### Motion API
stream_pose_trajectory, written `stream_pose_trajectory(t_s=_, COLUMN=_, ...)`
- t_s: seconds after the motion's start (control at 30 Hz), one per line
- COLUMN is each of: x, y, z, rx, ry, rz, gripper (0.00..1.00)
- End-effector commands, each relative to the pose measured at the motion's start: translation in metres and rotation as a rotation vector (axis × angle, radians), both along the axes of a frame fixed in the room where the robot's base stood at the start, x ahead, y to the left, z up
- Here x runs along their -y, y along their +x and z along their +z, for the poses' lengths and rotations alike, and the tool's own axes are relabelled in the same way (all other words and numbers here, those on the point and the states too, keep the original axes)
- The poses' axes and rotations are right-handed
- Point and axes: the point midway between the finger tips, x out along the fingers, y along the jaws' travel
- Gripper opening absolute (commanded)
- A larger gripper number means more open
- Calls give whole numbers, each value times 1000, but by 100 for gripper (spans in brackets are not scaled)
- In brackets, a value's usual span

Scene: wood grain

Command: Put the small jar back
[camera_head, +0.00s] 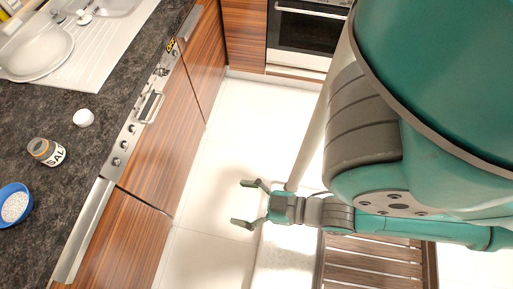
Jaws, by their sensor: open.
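A small jar (46,152) with a label reading "SAL" lies tilted or on its side, I cannot tell which, on the dark countertop (65,200) at the left. A small white round piece (83,117), perhaps a lid, lies on the counter up and right of the jar. My gripper (247,203) is open and empty. It is over the pale floor, right of the counter's front edge and well apart from the jar.
A blue bowl (26,192) with white grains stands below the jar at the left edge. Wooden cabinets (172,140) front the counter. An oven (307,30) is at the top. A slatted wooden piece (372,265) is below my arm.

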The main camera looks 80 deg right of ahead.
Motion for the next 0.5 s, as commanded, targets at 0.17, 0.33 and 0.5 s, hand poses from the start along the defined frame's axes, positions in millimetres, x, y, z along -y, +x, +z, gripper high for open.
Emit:
stream_pose_trajectory(t_s=0.17, x=0, y=-31, z=12, rx=-2, ry=0, rz=-1, gripper=87)
stream_pose_trajectory(t_s=0.33, x=0, y=-38, z=16, rx=2, ry=1, rz=-1, gripper=87)
stream_pose_trajectory(t_s=0.5, x=0, y=-38, z=16, rx=3, ry=1, rz=-1, gripper=87)
